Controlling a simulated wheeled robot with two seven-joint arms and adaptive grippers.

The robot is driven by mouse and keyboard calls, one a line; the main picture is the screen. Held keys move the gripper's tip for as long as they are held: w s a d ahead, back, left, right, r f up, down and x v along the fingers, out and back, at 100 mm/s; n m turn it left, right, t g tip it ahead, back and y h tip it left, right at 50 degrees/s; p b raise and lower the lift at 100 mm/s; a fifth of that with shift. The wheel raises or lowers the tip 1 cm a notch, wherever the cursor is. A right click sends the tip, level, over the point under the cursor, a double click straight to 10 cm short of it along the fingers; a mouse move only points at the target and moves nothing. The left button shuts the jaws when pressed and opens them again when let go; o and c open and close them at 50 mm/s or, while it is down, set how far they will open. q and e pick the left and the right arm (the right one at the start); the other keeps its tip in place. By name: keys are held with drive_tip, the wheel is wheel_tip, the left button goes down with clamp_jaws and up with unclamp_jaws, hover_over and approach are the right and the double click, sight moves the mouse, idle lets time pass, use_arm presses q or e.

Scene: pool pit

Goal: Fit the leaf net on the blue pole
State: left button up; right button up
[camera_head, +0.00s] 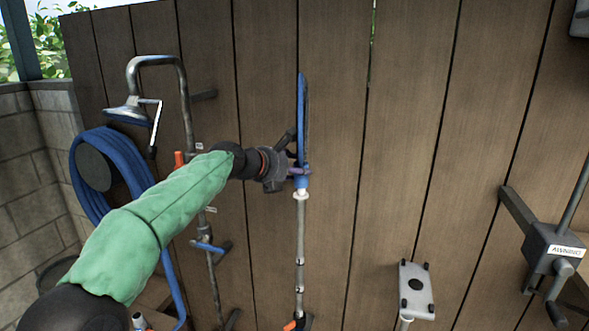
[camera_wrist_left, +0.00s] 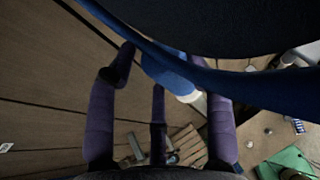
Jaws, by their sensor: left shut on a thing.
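The leaf net (camera_head: 301,110), with a blue rim, stands upright and almost edge-on in the head view. Its blue socket (camera_head: 301,182) points down. My left gripper (camera_head: 298,171) has purple fingers shut on the net near this socket. Below, in line with it, an upright grey pole (camera_head: 300,240) has a pale collar at its top; I see no clear blue on its shaft. Socket and collar appear to meet, but I cannot tell whether the socket is seated. The left wrist view shows the blue socket (camera_wrist_left: 168,70) between the fingers (camera_wrist_left: 150,75), beside a pale collar (camera_wrist_left: 190,97).
A wooden fence (camera_head: 335,160) stands behind. At left are a shower pipe (camera_head: 186,100) and a coiled blue hose (camera_head: 125,150). At right are a pale flat head (camera_head: 416,290) on a pole and an awning crank box (camera_head: 553,245).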

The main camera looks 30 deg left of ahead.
use_arm(q)
drive_tip(key=shift+f+b, duration=0.3)
drive_tip(key=shift+f, duration=0.3)
drive_tip(key=shift+f, duration=0.5)
idle(0.5)
drive_tip(key=o, duration=1.4)
drive_tip(key=o, duration=0.4)
drive_tip(key=v, duration=1.1)
drive_tip(key=shift+p, duration=0.35)
